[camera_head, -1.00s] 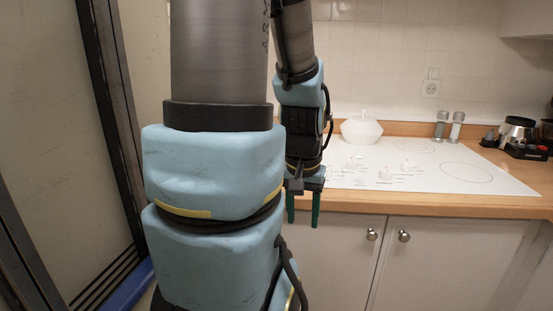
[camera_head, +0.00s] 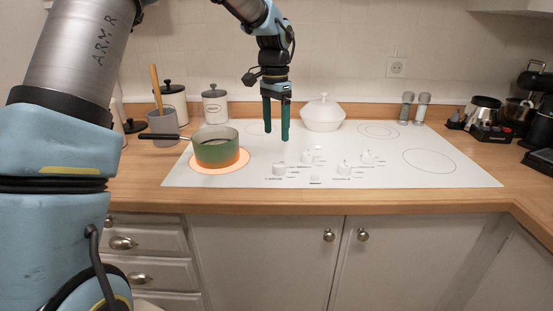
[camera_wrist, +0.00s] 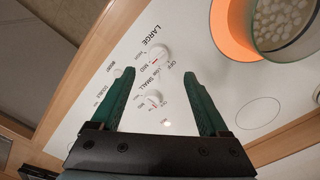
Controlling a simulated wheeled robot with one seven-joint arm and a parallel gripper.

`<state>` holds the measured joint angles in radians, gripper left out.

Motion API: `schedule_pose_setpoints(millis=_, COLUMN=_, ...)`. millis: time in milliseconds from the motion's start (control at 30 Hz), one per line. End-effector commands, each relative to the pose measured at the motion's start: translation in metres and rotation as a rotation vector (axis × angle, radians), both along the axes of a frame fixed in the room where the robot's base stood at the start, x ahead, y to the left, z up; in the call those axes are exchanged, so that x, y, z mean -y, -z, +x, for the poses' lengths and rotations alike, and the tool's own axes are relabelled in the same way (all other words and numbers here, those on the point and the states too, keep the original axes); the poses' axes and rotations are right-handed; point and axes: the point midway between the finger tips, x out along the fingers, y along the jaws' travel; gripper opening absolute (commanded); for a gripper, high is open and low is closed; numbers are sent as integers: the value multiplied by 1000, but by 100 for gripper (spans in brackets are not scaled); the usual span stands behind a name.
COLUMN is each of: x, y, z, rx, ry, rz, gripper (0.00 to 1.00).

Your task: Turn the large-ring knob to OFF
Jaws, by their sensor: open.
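The large-ring knob (camera_head: 279,168) is a white knob at the front left of the white cooktop, the one nearest the pot. In the wrist view the knob (camera_wrist: 161,54) sits by the word LARGE, just beyond and between my fingertips. Its red mark is on the lower-left side, near the LOW and MID labels; the exact setting is hard to read. My gripper (camera_head: 276,136) points down, open and empty, above and behind the knob, apart from it. The small-ring knob (camera_wrist: 153,100) lies between the fingers in the wrist view.
A green pot (camera_head: 218,152) with a long handle stands on a glowing orange ring (camera_head: 205,182) left of the knobs. Two more knobs stand to the right. A white lidded bowl (camera_head: 323,114) is at the back, near my gripper. The cooktop's right side is clear.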

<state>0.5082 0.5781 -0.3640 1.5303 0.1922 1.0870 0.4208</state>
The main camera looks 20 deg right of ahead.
Motion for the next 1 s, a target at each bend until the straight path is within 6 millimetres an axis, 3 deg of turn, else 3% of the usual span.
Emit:
schedule_pose_setpoints(millis=167, x=2, y=17, z=-1, rx=-4, ry=8, rz=3, gripper=78)
schedule_pose_setpoints(millis=600, x=1, y=92, z=-3, rx=-3, ry=4, rz=2, gripper=78)
schedule_pose_setpoints(millis=1000, x=2, y=106, z=-3, rx=0, ry=3, rz=-1, gripper=78)
